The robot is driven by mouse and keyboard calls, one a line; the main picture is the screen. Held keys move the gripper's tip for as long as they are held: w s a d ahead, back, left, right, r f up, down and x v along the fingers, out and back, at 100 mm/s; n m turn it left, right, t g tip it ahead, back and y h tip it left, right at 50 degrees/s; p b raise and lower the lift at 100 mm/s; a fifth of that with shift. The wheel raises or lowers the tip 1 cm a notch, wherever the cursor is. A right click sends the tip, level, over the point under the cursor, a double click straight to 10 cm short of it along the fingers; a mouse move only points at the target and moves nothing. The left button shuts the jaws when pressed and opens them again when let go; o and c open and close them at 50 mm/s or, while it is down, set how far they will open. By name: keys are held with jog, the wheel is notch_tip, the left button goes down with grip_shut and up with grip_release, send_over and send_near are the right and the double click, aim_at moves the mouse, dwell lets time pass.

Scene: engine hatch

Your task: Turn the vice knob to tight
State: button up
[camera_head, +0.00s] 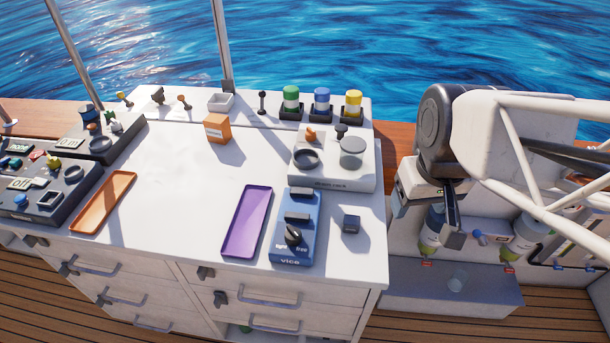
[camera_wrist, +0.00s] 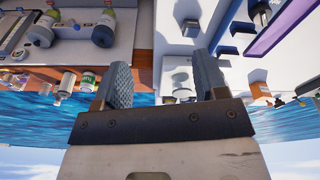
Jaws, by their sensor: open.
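The blue vice (camera_head: 283,257) sits near the front edge of the white worktop, right of the purple tray. It has two dark jaw blocks, set apart, and a black knob (camera_head: 292,236) in front of them. Labels beside the knob read "free" on the right and apparently "tight" on the left. The knob's exact pointing is too small to tell. My gripper (camera_head: 453,236) is right of the worktop, well apart from the vice. In the wrist view my gripper (camera_wrist: 162,85) has its two fingers spread, with nothing between them. Part of the blue vice shows at the top right there (camera_wrist: 243,27).
A small dark block (camera_head: 351,223) lies right of the vice. The purple tray (camera_head: 246,222) lies left of it. A white station (camera_head: 335,183) with a ring and round dish stands behind. Bottles (camera_head: 432,228) hang near my gripper. The worktop's middle is clear.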

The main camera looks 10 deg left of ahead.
jog(key=w+a+f+n+g, duration=0.1)
jog(key=w+a+f+n, duration=0.1)
jog(key=a, duration=0.3)
jog(key=w+a+f+n, duration=0.2)
jog(key=a+n, duration=0.1)
jog(key=a, duration=0.2)
jog(key=n+g, duration=0.2)
jog(key=n, duration=0.2)
send_over(294, 230)
jog(key=f, duration=0.6)
jog(key=shift+w, duration=0.2)
jog(key=shift+r, duration=0.1)
jog(key=shift+s+a+f, duration=0.1)
jog(key=shift+s+f, duration=0.05)
jog(key=shift+f, duration=3.75)
jog(key=c, duration=0.9)
